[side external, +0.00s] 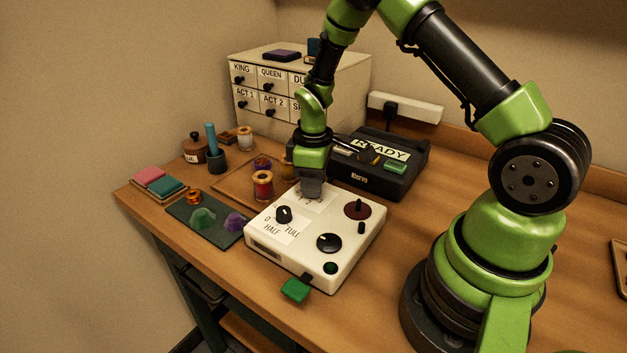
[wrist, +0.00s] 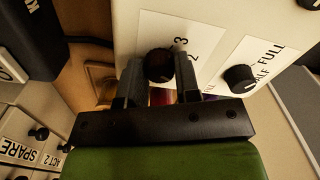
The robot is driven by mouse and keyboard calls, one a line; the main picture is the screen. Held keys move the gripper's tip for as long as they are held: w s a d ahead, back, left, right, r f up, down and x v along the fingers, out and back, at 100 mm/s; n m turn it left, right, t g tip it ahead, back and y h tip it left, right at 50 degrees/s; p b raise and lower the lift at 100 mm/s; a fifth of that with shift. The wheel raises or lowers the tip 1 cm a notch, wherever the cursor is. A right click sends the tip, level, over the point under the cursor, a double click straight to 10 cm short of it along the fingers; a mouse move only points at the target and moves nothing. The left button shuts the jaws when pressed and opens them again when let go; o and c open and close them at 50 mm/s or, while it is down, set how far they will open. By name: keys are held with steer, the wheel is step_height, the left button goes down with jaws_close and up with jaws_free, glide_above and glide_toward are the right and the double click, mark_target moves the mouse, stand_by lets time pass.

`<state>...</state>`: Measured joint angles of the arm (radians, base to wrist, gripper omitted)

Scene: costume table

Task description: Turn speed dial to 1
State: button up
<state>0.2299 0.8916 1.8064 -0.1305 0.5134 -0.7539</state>
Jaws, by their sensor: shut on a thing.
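The white control box (side external: 303,252) stands on the table in the side external view. My gripper (side external: 312,192) points down over its back part. In the wrist view, the two fingers of my gripper (wrist: 159,78) stand on either side of a dark round dial (wrist: 158,64) and are shut on it. A white label beside this dial shows the numbers 2 and 3; other marks are hidden by a finger. The dial's pointer cannot be made out. In the side external view my gripper hides the dial.
A HALF/FULL knob (side external: 283,215), a black knob (side external: 329,243) and a red disc with a lever (side external: 358,209) share the box top. Behind are a black READY device (side external: 375,180) and labelled drawers (side external: 245,99). Thread spools (side external: 263,186) stand close on the left.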

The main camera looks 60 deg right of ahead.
steer(key=o, duration=0.9)
step_height(320, 180, up, 10)
stand_by(0.3)
steer(key=s+a+r+m+t, duration=0.2)
steer(key=s+a+r, duration=0.1)
steer(key=r, duration=0.3)
steer(key=s+a+r+m+t, duration=0.1)
steer(key=s+a+r+m, duration=0.15)
steer(key=r, duration=0.25)
steer(key=s+a+r+m+t, duration=0.1)
steer(key=s, duration=0.3)
steer(key=s+a+r+m+t+y, duration=0.1)
steer(key=s+a+r, duration=0.1)
steer(key=s, duration=0.2)
steer(key=s+a+r+m+t+y, duration=0.1)
steer(key=s+m+t, duration=0.1)
steer(key=s, duration=0.1)
steer(key=shift+s+a+r, duration=0.35)
steer(key=shift+s, duration=0.05)
